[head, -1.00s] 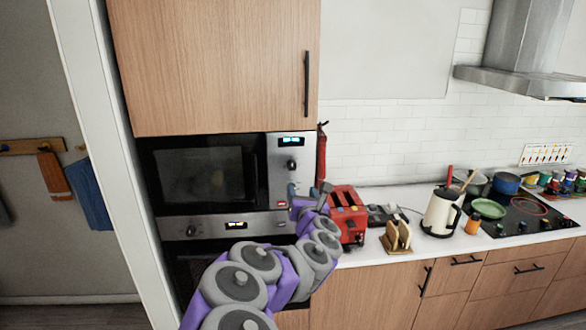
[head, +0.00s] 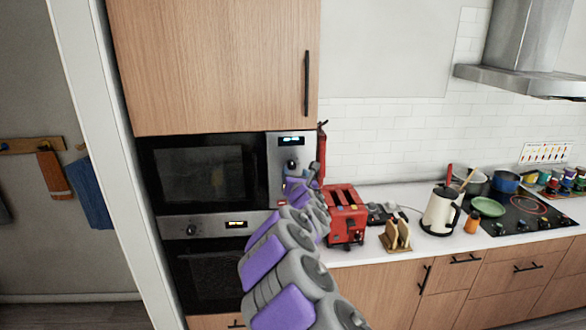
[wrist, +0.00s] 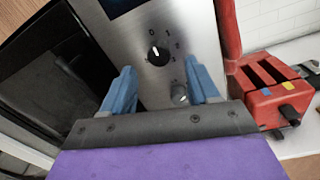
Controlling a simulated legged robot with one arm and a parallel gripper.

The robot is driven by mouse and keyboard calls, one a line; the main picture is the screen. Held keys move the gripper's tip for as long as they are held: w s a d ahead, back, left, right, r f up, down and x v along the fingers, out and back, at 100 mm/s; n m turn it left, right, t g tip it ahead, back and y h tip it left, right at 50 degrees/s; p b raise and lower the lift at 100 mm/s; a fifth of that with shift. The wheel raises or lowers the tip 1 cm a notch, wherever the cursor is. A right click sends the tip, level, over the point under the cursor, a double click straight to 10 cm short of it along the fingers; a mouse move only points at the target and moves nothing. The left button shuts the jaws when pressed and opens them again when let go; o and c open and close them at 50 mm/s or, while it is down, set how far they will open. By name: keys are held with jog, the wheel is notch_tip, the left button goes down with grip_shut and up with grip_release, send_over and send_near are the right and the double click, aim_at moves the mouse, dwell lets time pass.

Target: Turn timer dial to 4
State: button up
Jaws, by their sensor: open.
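The microwave's upper black dial (wrist: 158,54) sits on the silver control panel, with numerals around it; 0, 1 and 2 are the clearest. Its white pointer mark appears to face up, near the 0. In the head view this dial (head: 291,166) is just below the small lit display. My gripper (wrist: 160,68) is open and empty, with its blue fingers on either side of the dial's lower area. Whether they touch the panel, I cannot tell. A second, greyish knob (wrist: 180,95) shows between the fingers, lower down. In the head view my arm hides the lower panel.
A red toaster (head: 345,215) stands close to the right of the panel, with a red object (head: 321,150) upright beside the cabinet. The oven (head: 195,227) is below. A toast rack (head: 396,235) and a kettle (head: 439,210) stand farther right on the counter.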

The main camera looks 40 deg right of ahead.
aim_at(293, 166)
jog(key=shift+x, duration=2.35)
jog(key=c, duration=1)
jog(key=shift+c, duration=0.2)
